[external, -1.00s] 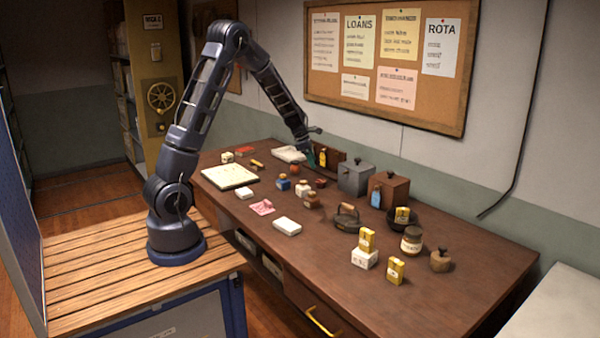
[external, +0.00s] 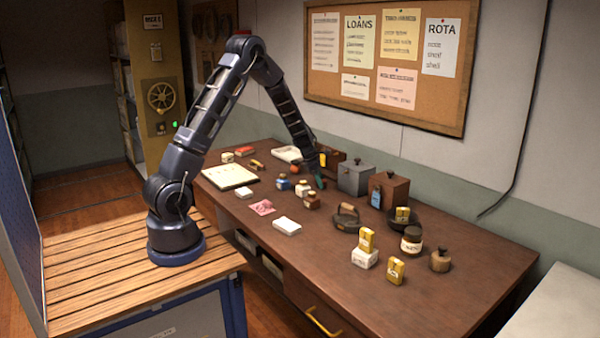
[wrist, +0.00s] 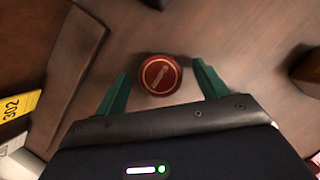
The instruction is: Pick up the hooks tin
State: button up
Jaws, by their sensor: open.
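A small round red tin (wrist: 160,75) stands on the table, seen from above in the wrist view. Its lid bears a pale mark that I cannot read, so I cannot confirm it is the hooks tin. My gripper (wrist: 161,84) is open, with one green finger on each side of the tin and gaps between them. In the external view my gripper (external: 319,182) is low over the desk, and the tin is hidden behind it.
A grey box (external: 355,178) and a brown box (external: 390,190) stand to the right.

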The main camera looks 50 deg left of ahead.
jog(key=shift+c, duration=0.2)
jog(key=c, duration=1)
jog(key=shift+r, duration=0.1)
jog(key=shift+c, duration=0.2)
